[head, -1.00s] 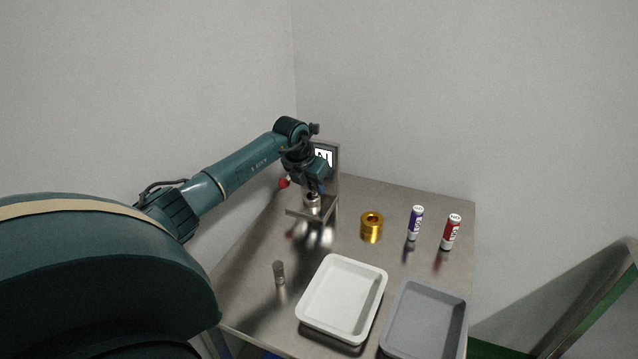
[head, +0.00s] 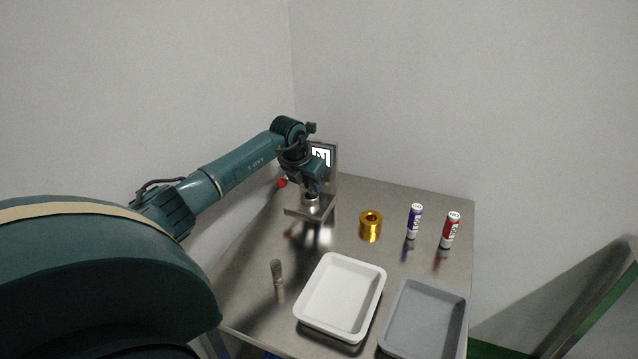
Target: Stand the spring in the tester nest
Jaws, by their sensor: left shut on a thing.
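The tester stands at the back left of the table, with a flat metal base (head: 297,211), an upright plate with a white "N" display (head: 321,156) and a red ball knob (head: 281,183) at its left. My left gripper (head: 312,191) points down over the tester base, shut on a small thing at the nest. I take that thing to be the spring; the fingers and the small scale hide most of it. I cannot tell whether it touches the nest floor. My right gripper is not in view.
A small grey cylinder (head: 277,271) stands left of a white tray (head: 340,297). A grey tray (head: 424,318) lies at the front right.

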